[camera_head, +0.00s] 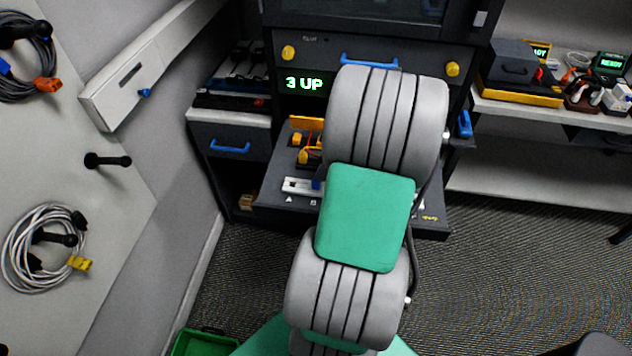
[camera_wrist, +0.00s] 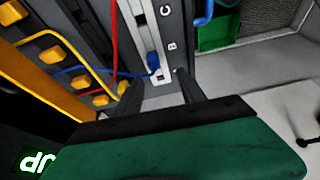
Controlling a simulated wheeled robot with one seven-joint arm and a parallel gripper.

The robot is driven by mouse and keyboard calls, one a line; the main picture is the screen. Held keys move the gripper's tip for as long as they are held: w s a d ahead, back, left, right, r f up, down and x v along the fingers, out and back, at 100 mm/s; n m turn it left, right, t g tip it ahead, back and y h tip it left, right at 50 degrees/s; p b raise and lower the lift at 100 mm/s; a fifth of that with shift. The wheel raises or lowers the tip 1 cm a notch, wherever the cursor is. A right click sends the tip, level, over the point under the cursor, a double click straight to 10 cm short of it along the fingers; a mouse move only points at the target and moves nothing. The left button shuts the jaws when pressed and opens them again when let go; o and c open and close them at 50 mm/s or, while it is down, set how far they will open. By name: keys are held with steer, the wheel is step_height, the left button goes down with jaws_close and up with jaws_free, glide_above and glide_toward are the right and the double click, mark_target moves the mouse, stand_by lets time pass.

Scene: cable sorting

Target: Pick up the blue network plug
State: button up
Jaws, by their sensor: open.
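The blue network plug (camera_wrist: 153,62) sits at a pale socket strip (camera_wrist: 148,45) on the dark panel, with a thin blue cable running left from it. In the head view a small blue piece, likely this plug (camera_head: 317,185), shows at the end of the white strip (camera_head: 297,186), partly behind my arm. My gripper (camera_wrist: 157,82) is open. Its two dark fingers point toward the plug, which appears between and just beyond their tips; I cannot tell whether they touch it. The head view hides my gripper behind my arm.
Yellow connectors (camera_wrist: 50,55) with red, yellow and blue cables crowd the left of the wrist view. Letters B and C mark the panel beside the strip. A blue handle (camera_wrist: 204,12) is close on the right. A green bin (camera_wrist: 218,30) stands beyond.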

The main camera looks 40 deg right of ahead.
mark_target(316, 184)
steer(key=x, duration=0.2)
steer(key=d+p+x, duration=0.1)
steer(key=x, duration=0.4)
steer(key=shift+w+d+f, duration=0.1)
steer(key=shift+d+f, duration=0.05)
steer(key=shift+f, duration=0.4)
steer(key=shift+c, duration=0.2)
jaws_close()
